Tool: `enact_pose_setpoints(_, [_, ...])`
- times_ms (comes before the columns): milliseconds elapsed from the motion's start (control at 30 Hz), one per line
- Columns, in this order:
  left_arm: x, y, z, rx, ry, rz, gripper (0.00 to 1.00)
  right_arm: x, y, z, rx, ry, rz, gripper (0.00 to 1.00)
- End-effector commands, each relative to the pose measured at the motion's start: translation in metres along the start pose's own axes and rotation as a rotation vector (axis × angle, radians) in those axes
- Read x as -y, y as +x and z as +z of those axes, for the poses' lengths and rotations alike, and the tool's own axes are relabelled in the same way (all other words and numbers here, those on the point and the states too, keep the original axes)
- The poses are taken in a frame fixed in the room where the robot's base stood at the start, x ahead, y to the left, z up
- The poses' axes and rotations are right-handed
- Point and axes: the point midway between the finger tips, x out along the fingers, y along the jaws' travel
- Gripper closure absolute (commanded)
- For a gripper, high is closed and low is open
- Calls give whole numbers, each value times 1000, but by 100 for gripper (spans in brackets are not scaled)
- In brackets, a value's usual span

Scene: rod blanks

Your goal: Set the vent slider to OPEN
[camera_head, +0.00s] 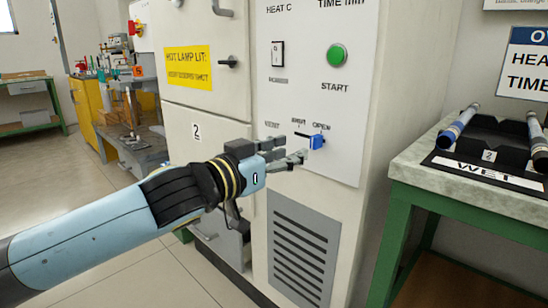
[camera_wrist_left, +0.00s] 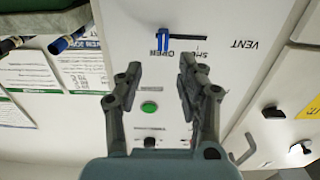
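The vent slider's blue knob (camera_head: 316,142) sits at the right end of its slot on the white panel (camera_head: 345,120), below the OPEN label. In the left wrist view the knob (camera_wrist_left: 163,39) is likewise at the OPEN end, with the dark slot running away from it towards the SHUT label. My left gripper (camera_head: 287,151) is in front of the panel, just left of the knob in the head view. In the wrist view its two fingers (camera_wrist_left: 161,64) are spread with nothing between them, and the knob shows beyond the tips. They look apart from it. My right gripper is not in view.
A green START button (camera_head: 337,56) and a small black switch (camera_head: 278,54) are above the slider. A vent grille (camera_head: 302,255) is below. At right, a green-framed table (camera_head: 455,190) bears a black WET rack (camera_head: 485,152) with rods. Open floor lies at left.

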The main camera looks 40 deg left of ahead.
Motion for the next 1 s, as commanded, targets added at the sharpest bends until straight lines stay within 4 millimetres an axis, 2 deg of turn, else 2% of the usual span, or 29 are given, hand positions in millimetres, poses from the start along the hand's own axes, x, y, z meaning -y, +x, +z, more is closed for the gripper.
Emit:
enact_pose_setpoints(100, [0,-16,2,5,4,1,62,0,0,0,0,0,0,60])
enact_pose_setpoints(300, [0,-31,1,3,1,0,62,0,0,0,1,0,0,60])
enact_pose_setpoints(1000, [0,-34,-1,-2,-3,1,62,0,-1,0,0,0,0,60])
